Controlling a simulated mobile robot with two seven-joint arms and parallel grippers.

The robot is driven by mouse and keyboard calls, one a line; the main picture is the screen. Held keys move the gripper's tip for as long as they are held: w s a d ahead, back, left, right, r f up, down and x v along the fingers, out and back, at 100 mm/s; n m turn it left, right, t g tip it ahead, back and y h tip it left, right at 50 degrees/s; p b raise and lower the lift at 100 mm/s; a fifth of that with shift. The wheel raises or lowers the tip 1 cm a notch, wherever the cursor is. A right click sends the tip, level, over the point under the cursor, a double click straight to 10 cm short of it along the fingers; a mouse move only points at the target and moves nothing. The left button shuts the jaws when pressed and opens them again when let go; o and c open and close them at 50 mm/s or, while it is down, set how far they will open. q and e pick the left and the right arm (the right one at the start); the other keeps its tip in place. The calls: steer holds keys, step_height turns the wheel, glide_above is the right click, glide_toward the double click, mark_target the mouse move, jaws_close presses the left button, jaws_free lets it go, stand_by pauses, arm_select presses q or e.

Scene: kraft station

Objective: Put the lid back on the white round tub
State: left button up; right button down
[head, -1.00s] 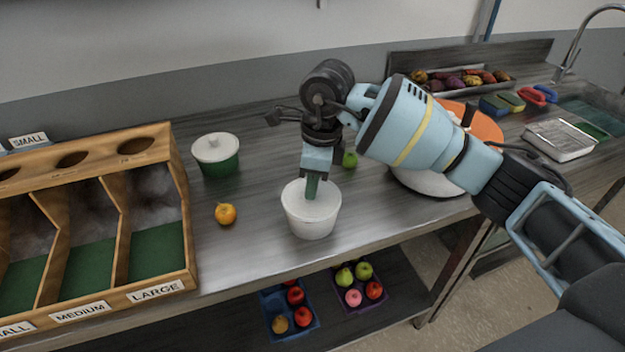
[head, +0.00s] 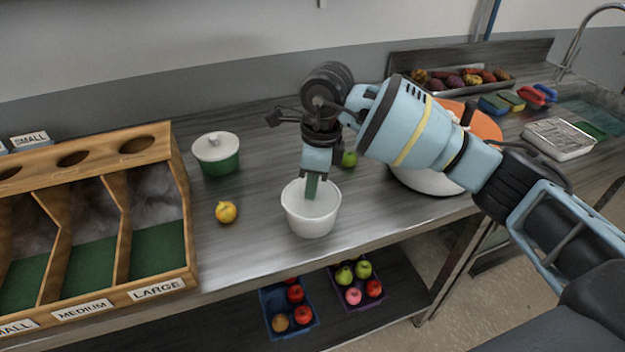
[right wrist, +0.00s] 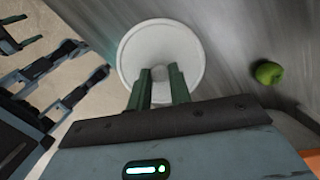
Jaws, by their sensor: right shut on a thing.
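The white round tub (head: 311,225) stands upright near the front edge of the bench. My right gripper (head: 312,196) points straight down at the middle of its mouth.
A green pot with a white lid (head: 216,152) and a yellow fruit (head: 226,212) stand left of the tub. A green fruit (head: 349,159) lies behind it. A wooden sorting rack (head: 181,190) fills the left. A large white pot (head: 425,182) stands right, under my arm.

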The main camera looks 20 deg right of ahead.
steer(key=c, duration=0.7)
jaws_free()
arm_select(q)
steer(key=shift+w+r, duration=0.1)
steer(key=shift+w, duration=0.05)
arm_select(e)
steer(key=shift+r, duration=0.15)
steer(key=shift+r+p, duration=1.3)
steer(key=shift+r, duration=2.1)
arm_select(q)
steer(key=shift+t, duration=0.5)
steer(key=w+r, duration=0.1)
steer(key=r, duration=0.1)
steer(key=w+r, duration=0.2)
arm_select(e)
jaws_close()
